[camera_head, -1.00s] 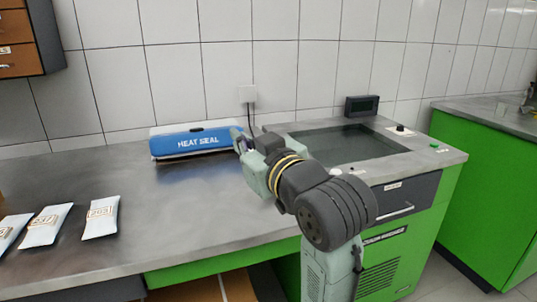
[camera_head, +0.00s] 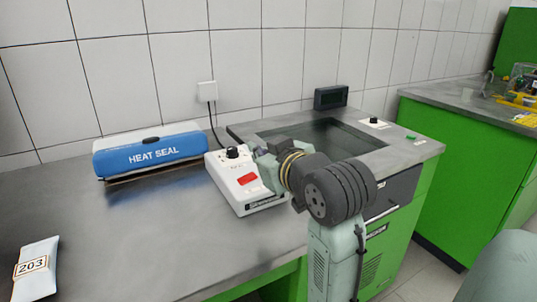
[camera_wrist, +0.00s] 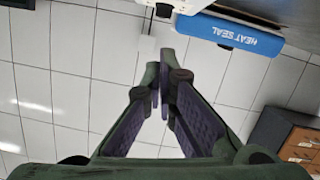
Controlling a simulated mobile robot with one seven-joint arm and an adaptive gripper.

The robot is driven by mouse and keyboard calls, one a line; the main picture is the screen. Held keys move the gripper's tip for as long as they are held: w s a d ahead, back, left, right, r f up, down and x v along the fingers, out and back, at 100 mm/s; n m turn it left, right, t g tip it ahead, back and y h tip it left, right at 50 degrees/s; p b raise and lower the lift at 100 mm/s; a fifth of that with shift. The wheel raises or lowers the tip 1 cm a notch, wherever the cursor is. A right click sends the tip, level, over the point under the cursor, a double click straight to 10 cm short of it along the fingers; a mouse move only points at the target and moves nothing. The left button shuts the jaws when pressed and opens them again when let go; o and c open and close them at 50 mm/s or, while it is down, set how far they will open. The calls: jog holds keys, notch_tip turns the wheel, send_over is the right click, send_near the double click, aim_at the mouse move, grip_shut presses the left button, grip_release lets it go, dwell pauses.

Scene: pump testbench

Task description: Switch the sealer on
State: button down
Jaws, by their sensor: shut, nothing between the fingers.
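The sealer has a blue HEAT SEAL bar (camera_head: 154,152) and a white control box (camera_head: 232,188) to its right on the bench. The box carries a black knob (camera_head: 232,152) and a red switch (camera_head: 247,179). Whether the switch is lit or pressed I cannot tell. My gripper (camera_wrist: 158,78) is shut and empty. In the head view it is at the box's right side, partly covering it; contact cannot be told. The wrist view shows the blue bar (camera_wrist: 232,36) upside down at the top, with the red switch not visible.
A black cable runs from the box to a wall socket (camera_head: 207,92). A recessed basin (camera_head: 325,135) and a small dark display (camera_head: 331,97) lie to the right. A pouch marked 203 (camera_head: 35,262) lies at lower left. The bench between is clear.

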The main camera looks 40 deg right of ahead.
aim_at(260, 183)
jog(key=x, duration=0.3)
jog(key=shift+w+d+p, duration=0.1)
jog(key=shift+w+p, duration=0.2)
jog(key=shift+w, duration=0.05)
jog(key=f, duration=0.2)
jog(key=shift+s+d+f, duration=0.25)
jog(key=shift+d+f, duration=0.05)
jog(key=shift+f, duration=0.05)
jog(key=shift+d+f, duration=0.1)
jog(key=shift+f, duration=0.55)
jog(key=shift+d+f+m+y+p, duration=0.3)
jog(key=shift+f+m+p, duration=0.05)
jog(key=shift+m+p, duration=0.35)
jog(key=shift+s+d+f+m+y+p, duration=0.1)
jog(key=shift+d+f+m+y+p, duration=0.15)
jog(key=shift+m+p, duration=0.7)
jog(key=shift+s+d+f+m+y, duration=0.1)
jog(key=shift+d+f+m+y, duration=0.15)
jog(key=shift+f+m, duration=0.15)
jog(key=shift+a, duration=0.1)
